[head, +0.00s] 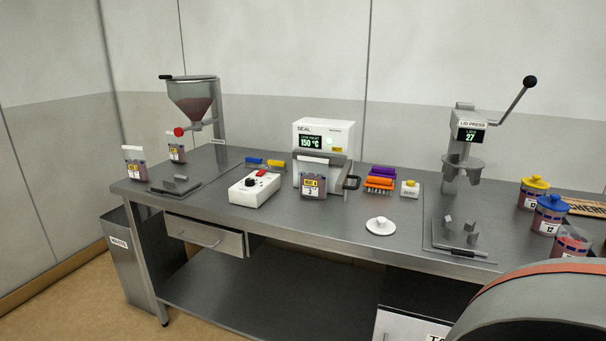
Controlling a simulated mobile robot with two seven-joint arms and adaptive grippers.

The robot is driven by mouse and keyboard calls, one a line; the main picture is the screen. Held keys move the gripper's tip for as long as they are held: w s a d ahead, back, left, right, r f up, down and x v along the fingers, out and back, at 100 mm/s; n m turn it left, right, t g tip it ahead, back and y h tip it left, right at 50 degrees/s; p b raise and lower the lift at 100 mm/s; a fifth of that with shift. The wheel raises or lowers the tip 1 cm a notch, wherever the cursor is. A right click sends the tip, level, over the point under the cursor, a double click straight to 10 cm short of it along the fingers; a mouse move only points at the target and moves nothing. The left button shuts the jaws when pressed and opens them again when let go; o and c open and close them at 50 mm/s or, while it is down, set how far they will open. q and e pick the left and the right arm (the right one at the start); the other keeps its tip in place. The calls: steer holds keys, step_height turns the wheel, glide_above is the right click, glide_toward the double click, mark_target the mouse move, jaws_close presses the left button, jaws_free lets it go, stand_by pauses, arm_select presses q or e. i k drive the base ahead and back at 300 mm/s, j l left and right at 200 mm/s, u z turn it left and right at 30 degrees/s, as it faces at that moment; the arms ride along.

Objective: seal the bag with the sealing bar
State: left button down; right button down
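The white heat sealer (323,132) stands at the back middle of the steel bench. Its display reads 150 °C and a green light glows. A grey sealing bar (324,159) crosses its front, with a dark handle (351,183) at the right side. A filled bag (313,188) with a yellow and white label stands upright at the sealer's front, below the bar. I cannot tell whether its top edge lies between the jaws. Neither of my grippers is in view.
Brushes (379,182), a small yellow-topped block (410,188) and a white round lid (380,226) are to the right. Two other bags (135,163) stand left. A lid press (465,150) stands right. A drawer (205,237) is partly open.

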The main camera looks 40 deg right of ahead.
mark_target(343, 175)
steer(key=z, duration=1.6)
